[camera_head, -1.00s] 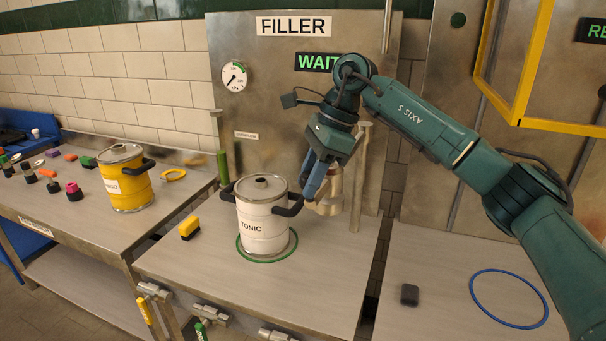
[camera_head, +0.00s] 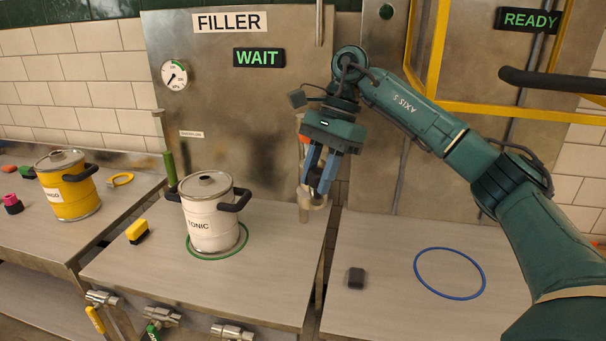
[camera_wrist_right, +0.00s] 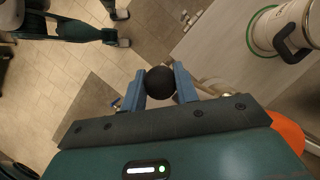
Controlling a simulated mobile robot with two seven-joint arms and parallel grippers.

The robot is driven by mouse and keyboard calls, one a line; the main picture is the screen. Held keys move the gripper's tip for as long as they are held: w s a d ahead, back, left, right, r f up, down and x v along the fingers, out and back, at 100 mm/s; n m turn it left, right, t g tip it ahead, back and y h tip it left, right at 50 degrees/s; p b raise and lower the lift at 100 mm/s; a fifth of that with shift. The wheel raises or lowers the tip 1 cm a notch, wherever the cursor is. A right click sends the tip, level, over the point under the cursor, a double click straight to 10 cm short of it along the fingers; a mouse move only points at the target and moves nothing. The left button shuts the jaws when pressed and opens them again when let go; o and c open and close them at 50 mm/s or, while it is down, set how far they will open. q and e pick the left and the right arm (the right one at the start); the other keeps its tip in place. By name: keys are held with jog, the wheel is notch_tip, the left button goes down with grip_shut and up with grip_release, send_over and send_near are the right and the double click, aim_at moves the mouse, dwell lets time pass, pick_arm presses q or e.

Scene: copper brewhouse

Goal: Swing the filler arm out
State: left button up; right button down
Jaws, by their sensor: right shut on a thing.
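The filler arm (camera_head: 318,200) is a brassy fitting beside an upright post (camera_head: 303,214) at the right edge of the filler bench. My right gripper (camera_head: 322,172) is just right of the post. In the right wrist view it is shut on a black ball knob (camera_wrist_right: 160,82), with one finger on each side. The gripper and its wrist hide much of the filler arm in the head view. The white TONIC keg (camera_head: 211,218) stands upright on a green ring (camera_head: 203,256), left of and apart from the filler arm. My left gripper is not in view.
The FILLER panel's sign reads WAIT (camera_head: 259,57). A yellow block (camera_head: 137,231) lies left of the keg. A yellow keg (camera_head: 68,190) stands on the left bench. The right bench holds a dark block (camera_head: 356,278) and a blue ring (camera_head: 450,273). A yellow frame (camera_head: 480,108) stands behind my arm.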

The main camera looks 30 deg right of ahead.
jog(key=shift+s+d+r, duration=0.1)
jog(key=shift+d, duration=0.15)
jog(key=c, duration=1.5)
grip_release()
jog(key=o, duration=0.3)
jog(key=shift+s+d, duration=0.15)
jog(key=shift+d, duration=0.1)
jog(key=shift+o, duration=0.7)
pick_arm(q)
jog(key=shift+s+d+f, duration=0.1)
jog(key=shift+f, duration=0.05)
pick_arm(e)
jog(key=shift+a, duration=0.2)
pick_arm(q)
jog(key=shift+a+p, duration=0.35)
jog(key=shift+p, duration=0.25)
pick_arm(e)
jog(key=v, duration=0.7)
jog(key=shift+r, duration=0.25)
